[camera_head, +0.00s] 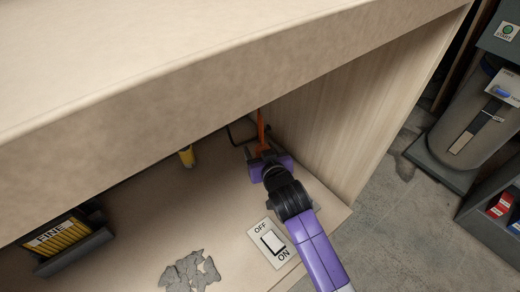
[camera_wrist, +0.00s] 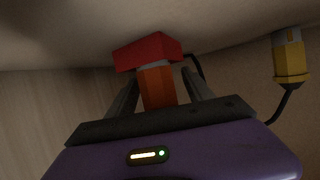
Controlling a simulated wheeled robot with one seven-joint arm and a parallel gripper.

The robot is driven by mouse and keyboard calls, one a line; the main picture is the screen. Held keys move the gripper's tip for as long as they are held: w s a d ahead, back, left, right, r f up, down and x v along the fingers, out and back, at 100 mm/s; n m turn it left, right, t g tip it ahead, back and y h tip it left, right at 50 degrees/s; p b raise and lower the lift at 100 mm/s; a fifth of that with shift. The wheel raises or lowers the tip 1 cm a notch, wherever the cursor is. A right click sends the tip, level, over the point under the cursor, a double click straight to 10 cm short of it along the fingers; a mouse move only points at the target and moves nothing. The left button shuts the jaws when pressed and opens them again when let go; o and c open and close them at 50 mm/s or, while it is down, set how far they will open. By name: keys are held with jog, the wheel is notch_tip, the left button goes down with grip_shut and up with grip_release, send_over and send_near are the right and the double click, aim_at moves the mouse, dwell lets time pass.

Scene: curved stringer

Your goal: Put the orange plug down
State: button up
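The orange plug (camera_wrist: 157,88) stands between the two dark fingers of my gripper (camera_wrist: 160,92) in the wrist view. The fingers lean in close on both sides and appear shut on it. A grey band and a red block (camera_wrist: 148,50) sit at its far end, near the pale surface above; I cannot tell whether they touch that surface. In the head view, orange (camera_head: 261,128) rises from my gripper (camera_head: 258,152), inside the wooden bay near its right wall. The plug's upper end is hidden by the overhanging top there.
A yellow plug (camera_wrist: 290,60) with a black cable hangs to the right in the wrist view, and left of my gripper in the head view (camera_head: 187,157). An ON/OFF switch plate (camera_head: 270,243), grey flakes (camera_head: 190,272) and a FINE box (camera_head: 62,240) are on the bay floor.

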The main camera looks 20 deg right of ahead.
jog(key=shift+r, duration=0.25)
jog(key=v, duration=1.2)
jog(key=shift+f, duration=0.15)
